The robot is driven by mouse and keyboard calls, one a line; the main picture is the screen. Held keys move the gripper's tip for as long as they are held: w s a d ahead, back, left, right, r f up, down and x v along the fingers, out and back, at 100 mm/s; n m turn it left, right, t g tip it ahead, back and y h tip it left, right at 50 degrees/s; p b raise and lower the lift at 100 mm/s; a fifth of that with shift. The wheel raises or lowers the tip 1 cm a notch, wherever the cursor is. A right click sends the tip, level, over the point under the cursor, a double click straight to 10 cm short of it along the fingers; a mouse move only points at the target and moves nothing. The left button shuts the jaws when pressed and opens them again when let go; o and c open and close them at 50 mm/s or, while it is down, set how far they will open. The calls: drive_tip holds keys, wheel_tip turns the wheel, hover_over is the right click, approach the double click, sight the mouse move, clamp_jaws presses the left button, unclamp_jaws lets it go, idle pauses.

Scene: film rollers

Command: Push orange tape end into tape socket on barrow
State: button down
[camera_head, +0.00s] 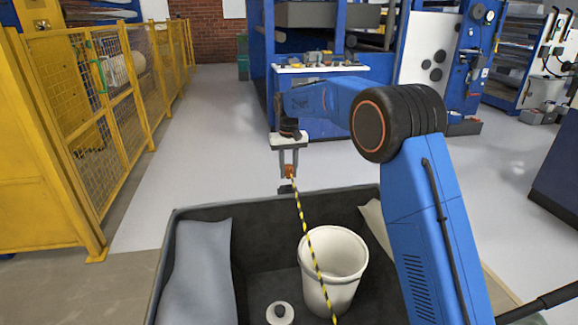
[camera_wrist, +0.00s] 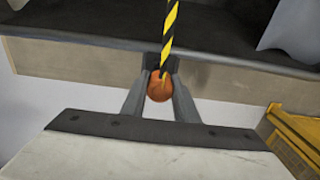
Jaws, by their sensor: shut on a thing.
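My gripper (camera_head: 289,172) is shut on the orange tape end (camera_wrist: 159,90), a rounded piece between the two grey fingers. It also shows as a small orange spot in the head view (camera_head: 290,171). The yellow-and-black tape (camera_head: 308,240) runs taut from it toward the lower edge of the head view, across the white bucket. The dark grey barrow (camera_head: 190,212) lies below, and my gripper is over its far rim. A small dark block (camera_head: 286,189) stands at that rim just under the fingers. It may be the tape socket; whether the end touches it I cannot tell.
Inside the barrow are a white bucket (camera_head: 335,255), a grey sack (camera_head: 200,275) and a small round white piece (camera_head: 280,313). A pale sack (camera_head: 375,222) is partly hidden behind my arm. A yellow fence (camera_head: 100,110) stands left. The floor (camera_head: 220,120) beyond is clear.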

sight(289, 178)
drive_tip(key=shift+f, duration=1.8)
drive_tip(key=shift+f, duration=0.6)
drive_tip(key=c, duration=1.3)
unclamp_jaws()
drive_tip(key=shift+r, duration=0.1)
wheel_tip(289, 178, up, 17)
drive_tip(key=s+d+r+t, duration=0.1)
drive_tip(key=s+d+r, duration=0.3)
drive_tip(key=s+d, duration=0.15)
drive_tip(key=s+d+r, duration=0.3)
drive_tip(key=s+d, duration=0.1)
drive_tip(key=d, duration=0.3)
drive_tip(key=s+d+r+m+t, duration=0.1)
drive_tip(key=s+d+r+m, duration=0.1)
drive_tip(key=s+d, duration=1)
drive_tip(key=s+d+f+t, duration=0.1)
drive_tip(key=s+d+f, duration=0.3)
drive_tip(key=s, duration=0.6)
drive_tip(key=s+d+f+t, duration=0.1)
drive_tip(key=s+d+f, duration=0.2)
drive_tip(key=s+f, duration=0.3)
drive_tip(key=s+d+f+m, duration=0.1)
drive_tip(key=s+d+f, duration=0.3)
drive_tip(key=s, duration=1.1)
drive_tip(key=shift+d+f+t, duration=0.35)
drive_tip(key=shift+f+t, duration=0.05)
drive_tip(key=shift+f, duration=0.1)
